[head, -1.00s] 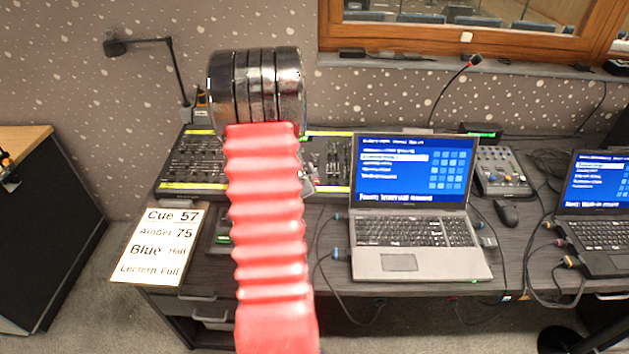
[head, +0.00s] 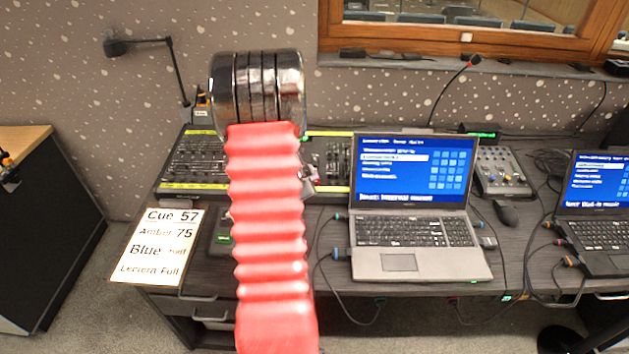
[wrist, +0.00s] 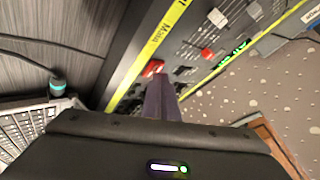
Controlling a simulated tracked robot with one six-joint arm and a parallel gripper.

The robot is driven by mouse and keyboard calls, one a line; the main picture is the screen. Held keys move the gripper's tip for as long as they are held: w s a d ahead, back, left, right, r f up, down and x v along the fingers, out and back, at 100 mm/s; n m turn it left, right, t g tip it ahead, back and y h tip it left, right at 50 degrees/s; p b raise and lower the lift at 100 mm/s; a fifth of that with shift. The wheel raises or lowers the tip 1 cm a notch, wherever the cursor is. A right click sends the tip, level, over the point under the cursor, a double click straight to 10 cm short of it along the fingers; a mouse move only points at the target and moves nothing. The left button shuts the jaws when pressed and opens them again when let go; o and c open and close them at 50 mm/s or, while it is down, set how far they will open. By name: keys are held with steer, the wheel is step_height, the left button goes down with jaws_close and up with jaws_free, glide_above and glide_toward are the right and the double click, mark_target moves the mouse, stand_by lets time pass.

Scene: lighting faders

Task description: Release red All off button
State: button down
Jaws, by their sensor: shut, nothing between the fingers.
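A small red button (wrist: 152,68) shows in the wrist view beside the yellow strip on the lighting desk; its label is not readable. My gripper (wrist: 161,88) is shut and empty, its dark fingers pointing at the desk just below the red button in the picture. I cannot tell whether the tips touch the button. In the head view my red-sleeved arm covers the middle of the lighting desk (head: 194,160), hiding the button and most of the gripper.
A red fader cap (wrist: 207,54) and a white one (wrist: 217,18) stand farther along the desk. An open laptop (head: 420,263) is right of my arm, with a small mixer (head: 502,172) beyond. A cue sheet (head: 158,246) lies front left. Cables hang in front.

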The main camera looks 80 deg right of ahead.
stand_by(0.4)
steer(key=shift+r, duration=0.4)
step_height(320, 180, up, 6)
steer(key=shift+a, duration=0.3)
stand_by(0.7)
steer(key=shift+s, duration=0.1)
stand_by(0.5)
